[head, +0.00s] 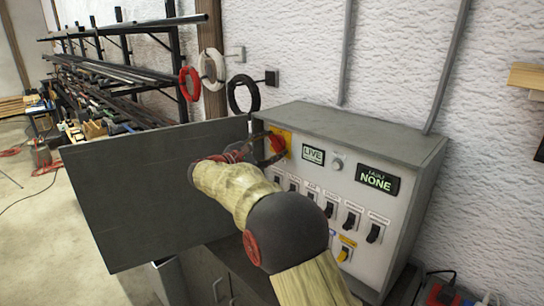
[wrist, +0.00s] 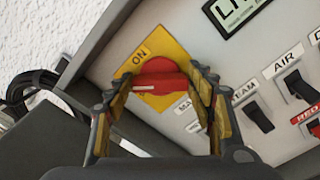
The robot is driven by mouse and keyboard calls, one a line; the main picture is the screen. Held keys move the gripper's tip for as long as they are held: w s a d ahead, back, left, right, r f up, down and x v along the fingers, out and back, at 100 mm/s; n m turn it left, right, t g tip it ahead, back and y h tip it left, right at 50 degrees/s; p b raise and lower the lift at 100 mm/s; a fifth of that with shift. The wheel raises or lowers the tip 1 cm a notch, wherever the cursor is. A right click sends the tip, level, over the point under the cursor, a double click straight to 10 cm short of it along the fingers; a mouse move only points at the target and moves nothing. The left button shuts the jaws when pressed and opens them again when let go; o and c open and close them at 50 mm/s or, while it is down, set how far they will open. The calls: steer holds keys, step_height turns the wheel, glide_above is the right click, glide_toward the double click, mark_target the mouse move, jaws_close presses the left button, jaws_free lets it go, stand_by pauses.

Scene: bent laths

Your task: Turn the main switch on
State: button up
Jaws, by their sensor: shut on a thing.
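The main switch (wrist: 160,78) is a red rotary handle on a yellow plate (wrist: 150,48) marked ON. In the head view the red handle (head: 277,143) shows at the upper left of the grey control box. In the wrist view the handle lies crosswise between my two fingers, with a pale line on its left part. My gripper (wrist: 160,92) is shut on the handle, one padded finger at each side. In the head view my gripper (head: 262,149) is partly hidden by my arm.
The box (head: 400,170) has a row of black toggle switches (head: 329,209) below the main switch and a display (head: 377,181) reading NONE. The open grey door (head: 150,190) stands left of my arm. Cable coils (head: 243,95) hang on the wall behind.

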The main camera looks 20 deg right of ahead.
steer(key=m+b, duration=0.3)
steer(key=b, duration=0.1)
steer(key=m+b, duration=0.2)
steer(key=shift+f+m, duration=0.3)
steer(key=m+b, duration=0.3)
steer(key=b, duration=0.1)
steer(key=shift+m, duration=0.3)
steer(key=shift+r+b, duration=0.1)
steer(key=shift+b, duration=0.2)
steer(key=o, duration=1)
steer(key=shift+s, duration=0.1)
steer(key=shift+o, duration=0.8)
steer(key=v, duration=1.2)
